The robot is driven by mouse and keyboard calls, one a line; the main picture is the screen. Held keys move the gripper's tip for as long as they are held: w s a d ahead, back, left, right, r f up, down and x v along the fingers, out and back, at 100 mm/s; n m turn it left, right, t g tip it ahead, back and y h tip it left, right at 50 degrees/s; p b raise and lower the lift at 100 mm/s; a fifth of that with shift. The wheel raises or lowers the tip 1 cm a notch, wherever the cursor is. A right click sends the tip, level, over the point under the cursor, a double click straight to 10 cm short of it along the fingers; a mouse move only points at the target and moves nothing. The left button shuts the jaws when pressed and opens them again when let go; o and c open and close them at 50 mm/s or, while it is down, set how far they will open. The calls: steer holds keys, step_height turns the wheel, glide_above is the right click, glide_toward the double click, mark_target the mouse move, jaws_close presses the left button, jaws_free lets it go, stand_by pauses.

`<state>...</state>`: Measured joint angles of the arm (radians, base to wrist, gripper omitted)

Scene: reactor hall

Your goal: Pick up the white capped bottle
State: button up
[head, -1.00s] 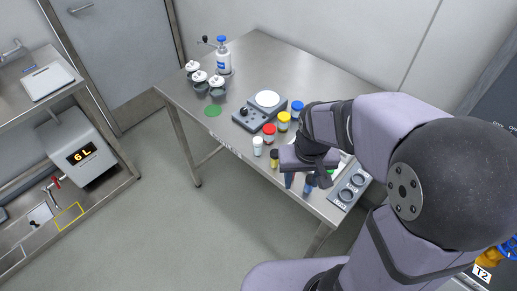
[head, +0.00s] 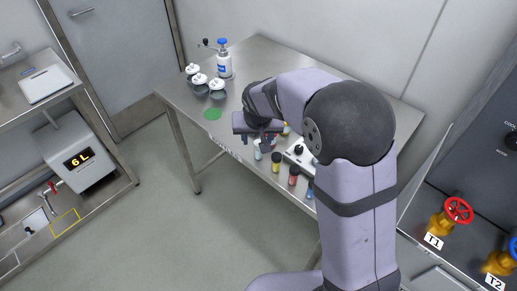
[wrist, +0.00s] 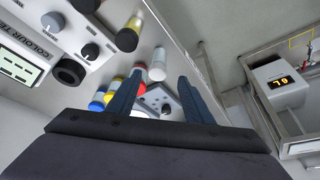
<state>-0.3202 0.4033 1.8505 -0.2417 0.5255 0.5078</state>
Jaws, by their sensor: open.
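The white capped bottle (wrist: 158,62) stands upright on the steel table. In the wrist view it shows just beyond and between the tips of my gripper (wrist: 161,76). The fingers are apart, with nothing held between them. In the head view my gripper (head: 263,142) is over the table's front part, and the white bottle (head: 258,152) shows just below it, partly hidden by the fingers. I cannot tell whether a finger touches the bottle.
A dark-capped bottle with a yellow label (head: 276,161) stands to the right, with others beyond it. A tester with a display (wrist: 18,66) is at left. White-lidded pots (head: 216,86) stand farther back.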

mark_target(259, 150)
steer(key=shift+d+f, duration=0.1)
steer(key=shift+f, duration=0.1)
steer(key=shift+p+x, duration=1.3)
steer(key=shift+x, duration=1.2)
steer(key=shift+d, duration=0.1)
steer(key=shift+c, duration=0.4)
steer(key=c, duration=1.1)
